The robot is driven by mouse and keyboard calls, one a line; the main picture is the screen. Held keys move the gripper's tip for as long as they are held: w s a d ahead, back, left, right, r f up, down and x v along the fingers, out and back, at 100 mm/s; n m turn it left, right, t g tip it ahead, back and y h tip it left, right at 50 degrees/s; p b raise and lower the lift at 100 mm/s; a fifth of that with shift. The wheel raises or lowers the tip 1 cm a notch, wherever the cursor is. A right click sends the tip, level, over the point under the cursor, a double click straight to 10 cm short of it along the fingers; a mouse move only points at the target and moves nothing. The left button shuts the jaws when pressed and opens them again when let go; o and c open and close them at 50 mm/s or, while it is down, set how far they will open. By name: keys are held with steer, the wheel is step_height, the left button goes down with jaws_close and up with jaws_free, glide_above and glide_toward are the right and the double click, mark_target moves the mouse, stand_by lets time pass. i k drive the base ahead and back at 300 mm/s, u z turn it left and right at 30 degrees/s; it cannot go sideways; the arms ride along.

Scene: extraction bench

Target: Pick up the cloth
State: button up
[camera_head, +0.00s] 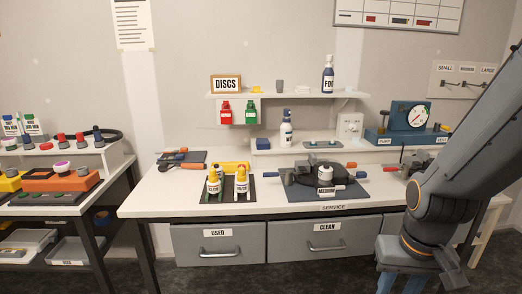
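I cannot make out the cloth for certain. A small folded-looking blue item (264,143) lies at the back of the bench, left of a spray bottle. A yellow item (234,166) lies behind the bottles on the dark tray and is partly hidden by them. Either could be cloth; their texture is too small to tell. My arm comes down from the upper right, and my gripper (400,282) hangs low in front of the right drawers, away from both items. Its blue finger parts run out of the bottom of the picture, so its opening is not clear.
The white bench (150,200) holds a dark tray (213,197) with bottles and a dark mat (300,208) with a clamp-like device. A shelf (300,95) hangs above. A blue gauge unit (408,128) stands at the right. A side table (50,208) stands left.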

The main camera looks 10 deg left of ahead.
mark_target(262, 144)
steer(key=u, duration=0.5)
steer(key=i, duration=0.55)
steer(key=u, duration=0.6)
steer(key=i, duration=0.65)
steer(key=z, duration=0.05)
